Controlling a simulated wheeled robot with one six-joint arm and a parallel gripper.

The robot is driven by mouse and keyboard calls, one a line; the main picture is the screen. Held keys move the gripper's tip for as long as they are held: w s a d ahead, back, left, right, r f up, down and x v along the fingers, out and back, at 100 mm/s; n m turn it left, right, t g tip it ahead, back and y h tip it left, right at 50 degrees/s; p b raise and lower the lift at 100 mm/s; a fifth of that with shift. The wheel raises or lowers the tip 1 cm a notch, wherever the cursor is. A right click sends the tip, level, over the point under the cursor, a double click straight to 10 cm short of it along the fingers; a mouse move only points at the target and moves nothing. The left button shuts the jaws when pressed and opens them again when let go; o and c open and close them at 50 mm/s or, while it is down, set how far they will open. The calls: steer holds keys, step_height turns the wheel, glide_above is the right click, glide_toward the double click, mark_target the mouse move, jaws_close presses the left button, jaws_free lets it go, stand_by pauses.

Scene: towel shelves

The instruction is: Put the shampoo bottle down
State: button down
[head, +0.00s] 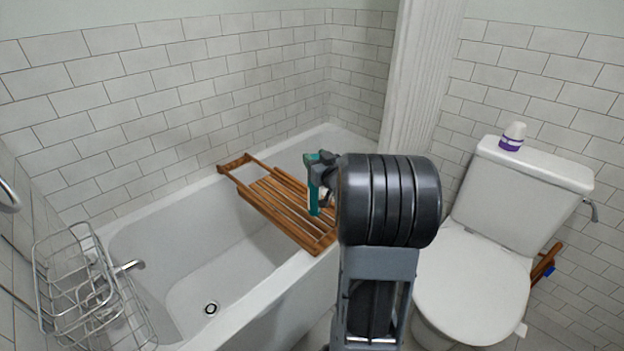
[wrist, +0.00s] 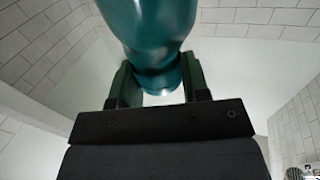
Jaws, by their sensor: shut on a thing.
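A glossy teal bottle, which I take to be the shampoo bottle (wrist: 158,30), fills the top middle of the wrist view. Its upper part runs out of the frame. My gripper (wrist: 157,80) is shut on its narrower end, with one dark green finger on each side. In the head view my gripper (head: 320,182) is a small teal and grey shape beside my dark wrist, in front of the wooden bath rack. My arm hides part of it there, and I cannot clearly tell bottle from finger. I see no contact between bottle and any surface.
The slatted wooden bath rack (head: 272,200) lies across the white bathtub (head: 130,240); its visible slats are bare. A wire basket (head: 75,270) hangs at the left. A white and purple container (head: 512,137) stands on the toilet tank (head: 545,167). The closed toilet lid is clear.

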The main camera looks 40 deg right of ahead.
mark_target(314, 194)
steer(key=w+d+f+b, duration=0.2)
steer(key=w+f, duration=0.2)
steer(key=f, duration=0.4)
steer(key=shift+f, duration=0.25)
steer(key=shift+f+b, duration=0.3)
steer(key=shift+b, duration=0.1)
steer(key=c, duration=0.6)
jaws_free()
steer(key=shift+r, duration=0.1)
